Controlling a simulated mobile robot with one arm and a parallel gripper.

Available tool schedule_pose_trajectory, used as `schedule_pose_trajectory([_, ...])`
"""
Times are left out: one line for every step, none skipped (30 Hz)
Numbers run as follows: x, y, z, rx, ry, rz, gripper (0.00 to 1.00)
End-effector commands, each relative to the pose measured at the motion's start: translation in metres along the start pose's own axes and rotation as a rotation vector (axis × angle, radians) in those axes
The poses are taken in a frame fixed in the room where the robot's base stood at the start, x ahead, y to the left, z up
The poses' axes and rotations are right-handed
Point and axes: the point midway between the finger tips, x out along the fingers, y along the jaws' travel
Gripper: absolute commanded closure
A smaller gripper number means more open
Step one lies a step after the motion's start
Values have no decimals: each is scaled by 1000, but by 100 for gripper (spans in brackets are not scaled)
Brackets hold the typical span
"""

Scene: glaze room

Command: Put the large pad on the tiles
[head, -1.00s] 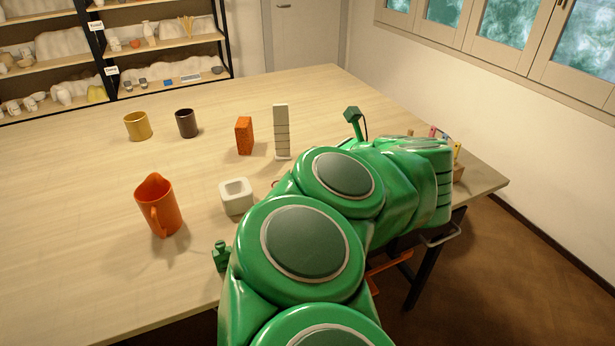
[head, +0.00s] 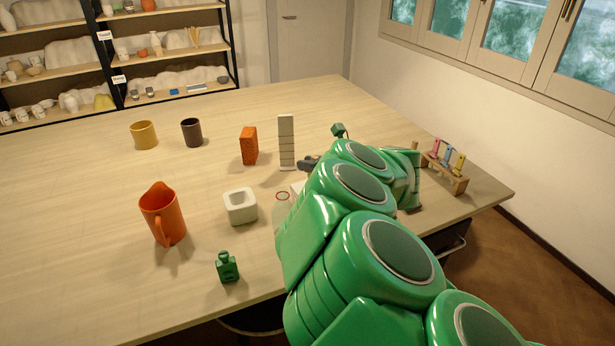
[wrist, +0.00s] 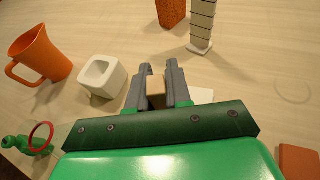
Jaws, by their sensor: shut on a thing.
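My gripper (wrist: 158,68) is shut on a small beige block-like piece (wrist: 156,91), which shows between its grey fingers in the wrist view. I take it for the pad, but most of it is hidden. In the head view my gripper (head: 308,163) is just right of the foot of a tall stack of pale tiles (head: 287,142), and the held piece cannot be made out. The stack stands upright and also shows ahead and to the right of the fingers in the wrist view (wrist: 202,22).
An orange block (head: 249,146) stands left of the stack. A white square pot (head: 240,216), an orange jug (head: 160,215) and a green bottle (head: 228,268) are nearer. Two mugs stand further back. A rack (head: 447,172) with coloured tools is at the right edge.

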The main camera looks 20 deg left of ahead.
Motion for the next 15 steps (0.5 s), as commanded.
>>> schedule_pose_trajectory([5,-2,-4,3,0,1,100])
schedule_pose_trajectory([7,-3,-5,3,0,0,100])
schedule_pose_trajectory([11,-5,-7,2,-1,-1,100])
schedule_pose_trajectory([13,-6,-8,1,-1,-1,100])
schedule_pose_trajectory([15,-8,-9,1,-2,-1,100])
schedule_pose_trajectory([19,-9,-11,2,-2,0,100])
schedule_pose_trajectory([21,-10,-13,2,-2,0,100])
schedule_pose_trajectory([23,-10,-14,2,-2,1,100])
schedule_pose_trajectory([25,-11,-16,1,-2,2,100])
schedule_pose_trajectory([26,-12,-16,1,-2,2,100])
schedule_pose_trajectory([27,-12,-17,0,-2,2,100])
schedule_pose_trajectory([28,-13,-18,0,-2,2,100])
schedule_pose_trajectory([29,-13,-18,0,-2,1,100])
schedule_pose_trajectory([29,-13,-18,0,-2,1,100])
schedule_pose_trajectory([30,-14,-19,0,-1,1,100])
